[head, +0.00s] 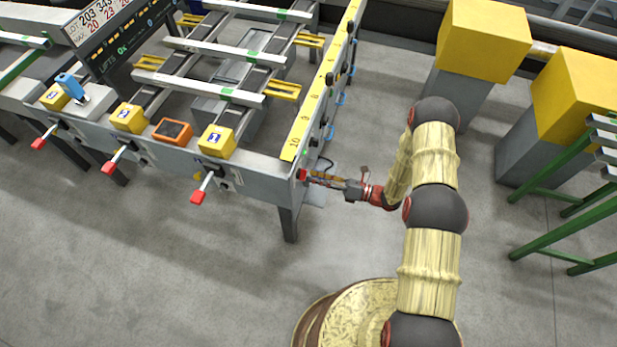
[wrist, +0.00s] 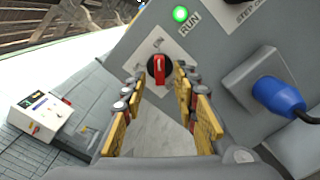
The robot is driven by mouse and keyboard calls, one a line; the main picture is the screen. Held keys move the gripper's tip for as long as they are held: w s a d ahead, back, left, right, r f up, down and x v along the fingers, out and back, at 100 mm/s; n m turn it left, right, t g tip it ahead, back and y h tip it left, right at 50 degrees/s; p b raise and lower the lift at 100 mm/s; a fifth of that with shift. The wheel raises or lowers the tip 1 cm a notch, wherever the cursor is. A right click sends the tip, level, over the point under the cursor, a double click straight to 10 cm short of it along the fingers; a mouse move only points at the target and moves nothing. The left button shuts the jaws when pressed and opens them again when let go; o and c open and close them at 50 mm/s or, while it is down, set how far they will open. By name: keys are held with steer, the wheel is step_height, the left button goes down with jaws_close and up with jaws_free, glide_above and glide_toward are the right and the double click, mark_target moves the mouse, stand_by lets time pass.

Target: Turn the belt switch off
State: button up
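The belt switch (wrist: 158,70) is a round red and black rotary knob on a light plate on a grey panel, in the wrist view. Its red handle stands roughly upright. A lit green lamp (wrist: 180,14) labelled RUN is above it to the right. My gripper (wrist: 158,92) is open, with its yellow-padded fingers to the left and right of the knob; I cannot tell whether they touch it. In the head view my gripper (head: 310,178) is at the right end of the table frame, by a small red part (head: 303,174).
A blue plug (wrist: 278,95) in a grey socket box sticks out right of the knob. The runout table (head: 262,182) has red-handled levers (head: 199,195) along its front. Yellow-topped blocks (head: 484,40) and a green rack (head: 560,195) stand to the right. The floor in front is clear.

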mark_target(302, 174)
steer(key=shift+x, duration=1.4)
steer(key=shift+c, duration=1)
jaws_close()
